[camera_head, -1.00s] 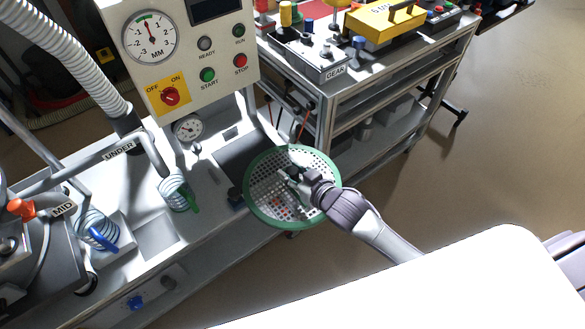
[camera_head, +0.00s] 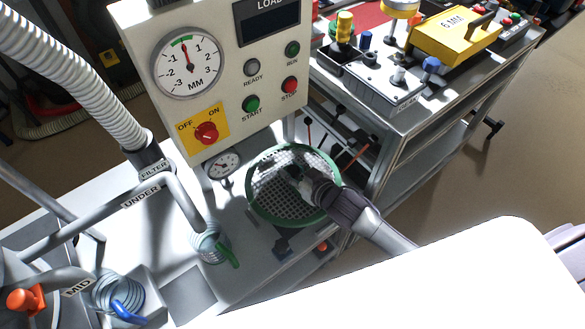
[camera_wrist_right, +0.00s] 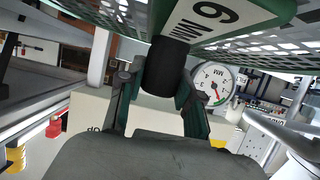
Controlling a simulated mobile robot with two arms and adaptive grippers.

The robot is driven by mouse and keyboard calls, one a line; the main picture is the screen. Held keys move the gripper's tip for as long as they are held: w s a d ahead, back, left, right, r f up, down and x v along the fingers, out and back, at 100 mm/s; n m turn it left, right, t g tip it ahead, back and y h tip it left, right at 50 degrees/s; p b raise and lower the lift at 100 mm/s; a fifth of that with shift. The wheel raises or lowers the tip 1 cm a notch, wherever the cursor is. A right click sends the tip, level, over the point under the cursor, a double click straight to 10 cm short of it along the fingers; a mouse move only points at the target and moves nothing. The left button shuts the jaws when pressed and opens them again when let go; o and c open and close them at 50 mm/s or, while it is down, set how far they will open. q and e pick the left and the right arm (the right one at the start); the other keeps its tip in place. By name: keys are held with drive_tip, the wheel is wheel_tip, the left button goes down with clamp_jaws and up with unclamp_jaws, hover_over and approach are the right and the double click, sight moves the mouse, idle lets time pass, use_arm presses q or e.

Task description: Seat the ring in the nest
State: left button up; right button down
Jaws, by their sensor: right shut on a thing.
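The ring (camera_head: 275,203) is a round perforated metal disc with a green rim. My right gripper (camera_head: 298,174) is at the ring's middle. In the right wrist view the fingers (camera_wrist_right: 158,85) are shut on a black stubby grip (camera_wrist_right: 163,65) on the ring, whose green part (camera_wrist_right: 215,22) reads "6 MM" upside down. I cannot pick out the nest; the ring covers part of the bench. My left gripper is not in view.
The control panel (camera_head: 222,80) with dials and buttons rises close to the ring's left. A cart (camera_head: 420,105) with a yellow "6 MM" box (camera_head: 455,40) stands to the right. Hoses and a coil (camera_head: 207,243) with a green lever are on the left.

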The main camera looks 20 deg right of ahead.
drive_tip(key=shift+r, duration=0.15)
drive_tip(key=shift+p, duration=0.35)
drive_tip(key=shift+f+b, duration=0.9)
drive_tip(key=shift+f, duration=0.8)
drive_tip(key=shift+r+p, duration=0.1)
drive_tip(key=shift+p, duration=0.45)
drive_tip(key=shift+f, duration=0.2)
drive_tip(key=shift+f+b, duration=0.6)
drive_tip(key=shift+f, duration=0.1)
drive_tip(key=shift+f+b, duration=0.35)
drive_tip(key=shift+f, duration=0.3)
